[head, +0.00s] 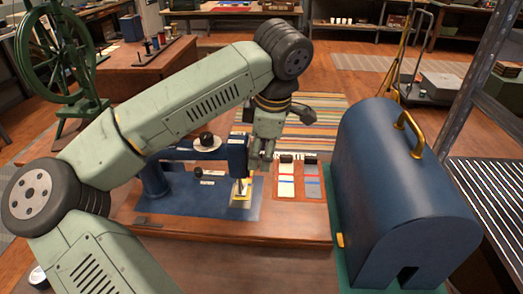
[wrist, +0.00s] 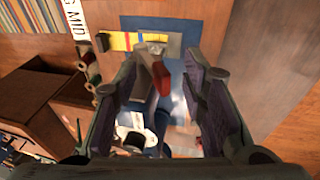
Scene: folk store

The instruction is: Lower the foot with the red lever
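The blue sewing machine (head: 235,150) stands on a wooden table, with a yellow patch (head: 240,201) under its needle end. In the wrist view the red lever (wrist: 158,76) lies between the fingers of my gripper (wrist: 160,82), which is open with a gap on both sides. In the head view my gripper (head: 262,156) is by the needle end of the machine, and the red lever is hidden there. A metal part (wrist: 151,47), perhaps the foot, shows over a yellow, blue and red strip (wrist: 118,41). Whether the foot is up or down I cannot tell.
A blue domed cover (head: 395,170) with a brass handle stands on a green base at the right. Fabric sample cards (head: 286,185) lie between it and the machine. A green spinning wheel (head: 62,65) stands at the left. The table's front edge (head: 240,235) is clear.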

